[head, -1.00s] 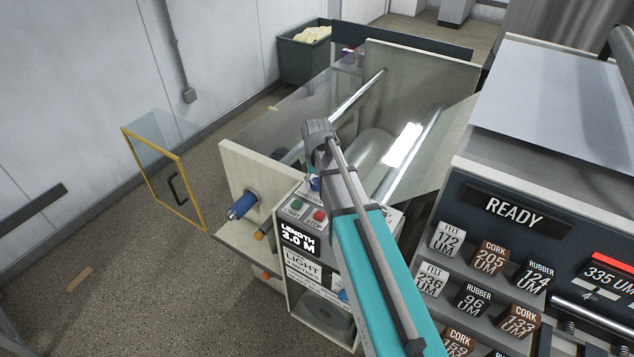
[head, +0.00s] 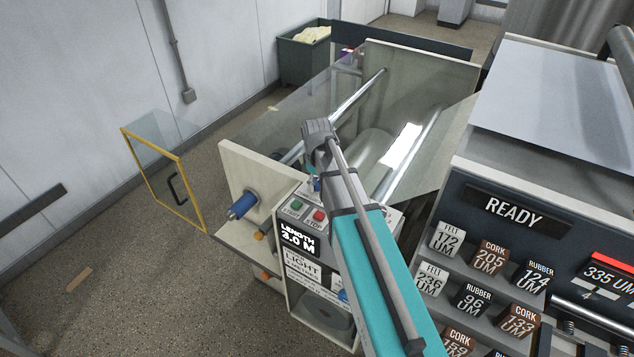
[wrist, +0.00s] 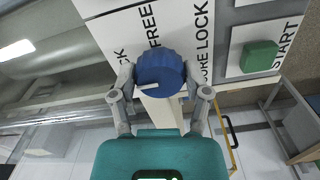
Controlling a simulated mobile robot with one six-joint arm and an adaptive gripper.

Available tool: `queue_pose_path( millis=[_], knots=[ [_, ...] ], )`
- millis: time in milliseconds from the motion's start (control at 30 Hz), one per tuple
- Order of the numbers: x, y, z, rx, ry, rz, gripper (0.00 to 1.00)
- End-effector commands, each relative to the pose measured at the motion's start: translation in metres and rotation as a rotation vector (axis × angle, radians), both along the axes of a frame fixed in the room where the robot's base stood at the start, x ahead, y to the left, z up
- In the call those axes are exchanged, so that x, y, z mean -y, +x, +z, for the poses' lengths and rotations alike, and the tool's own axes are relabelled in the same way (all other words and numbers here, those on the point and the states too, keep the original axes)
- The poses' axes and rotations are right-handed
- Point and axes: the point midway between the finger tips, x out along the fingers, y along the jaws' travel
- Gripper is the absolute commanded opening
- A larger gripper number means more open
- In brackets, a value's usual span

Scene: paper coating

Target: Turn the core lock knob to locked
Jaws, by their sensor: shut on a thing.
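The core lock knob is a round blue knob (wrist: 159,72) with a white pointer line, in the middle of the wrist view. Its panel carries the words FREE, CORE LOCK and a partly covered word ending in CK. The pointer line lies roughly sideways in the wrist view; I cannot tell which label it points at. My gripper (wrist: 160,88) is shut on the knob, one finger on each side. In the head view my arm covers most of the knob, and a small bit of blue (head: 315,185) shows beside it.
A green START button (wrist: 259,57) sits near the knob; it also shows in the head view (head: 296,204) beside a red STOP button (head: 319,215). A blue-ended shaft (head: 242,205) sticks out at left. A yellow-framed clear door (head: 165,180) stands open. A READY panel (head: 513,210) is at right.

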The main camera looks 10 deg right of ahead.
Motion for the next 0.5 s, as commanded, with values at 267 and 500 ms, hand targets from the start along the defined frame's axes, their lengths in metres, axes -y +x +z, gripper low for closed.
queue_pose_path(
  millis=[267,500],
  knots=[
    [0.0001,-0.0005,-0.0002,-0.001,0.0,0.004,0.14],
    [0.0002,-0.0005,-0.0001,-0.001,0.0,0.003,0.95]
  ],
)
